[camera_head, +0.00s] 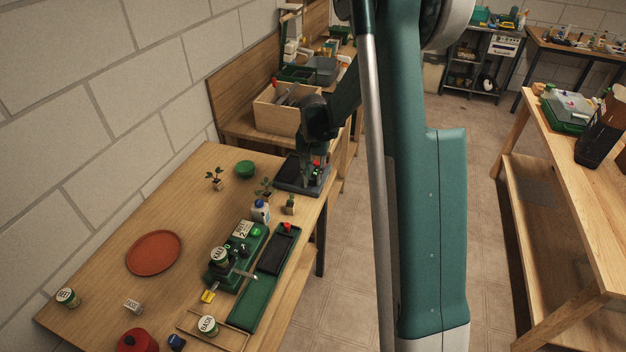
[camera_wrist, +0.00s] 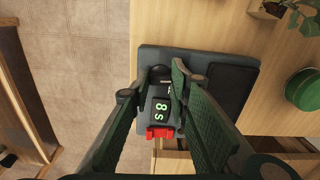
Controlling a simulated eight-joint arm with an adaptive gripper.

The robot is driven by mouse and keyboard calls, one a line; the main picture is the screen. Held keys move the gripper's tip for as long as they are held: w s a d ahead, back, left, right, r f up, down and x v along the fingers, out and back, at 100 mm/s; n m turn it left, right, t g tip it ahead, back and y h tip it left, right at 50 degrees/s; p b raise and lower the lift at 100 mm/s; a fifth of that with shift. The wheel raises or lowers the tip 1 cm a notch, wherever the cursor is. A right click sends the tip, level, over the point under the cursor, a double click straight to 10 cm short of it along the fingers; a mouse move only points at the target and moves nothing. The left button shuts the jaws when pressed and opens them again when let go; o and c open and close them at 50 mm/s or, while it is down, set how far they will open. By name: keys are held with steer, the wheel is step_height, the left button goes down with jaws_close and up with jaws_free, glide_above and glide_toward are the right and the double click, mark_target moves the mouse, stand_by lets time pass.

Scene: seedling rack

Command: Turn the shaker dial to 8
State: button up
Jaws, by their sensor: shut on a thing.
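The shaker (camera_head: 291,187) is a dark grey box with a black pad, at the far right end of the wooden table. In the wrist view the shaker (camera_wrist: 150,55) lies below my gripper (camera_wrist: 167,76). The fingers are shut on the dial, which is mostly hidden between the fingertips. A small display (camera_wrist: 161,111) shows a green 8 and another character like an S, turned sideways. A red button (camera_wrist: 160,132) sits beside the display. In the head view my gripper (camera_head: 311,170) comes down onto the shaker, and the dial cannot be made out.
A green bowl (camera_head: 245,169) and small potted seedlings (camera_head: 215,180) stand near the shaker. A white bottle (camera_head: 260,211), a green rack (camera_head: 258,290) and a red plate (camera_head: 153,253) are nearer. A wooden bin (camera_head: 284,112) stands behind on another bench.

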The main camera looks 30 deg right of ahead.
mark_target(313, 180)
steer(key=shift+m, duration=0.4)
steer(key=o, duration=0.9)
steer(key=shift+r, duration=0.1)
step_height(313, 180, up, 12)
stand_by(0.5)
stand_by(0.5)
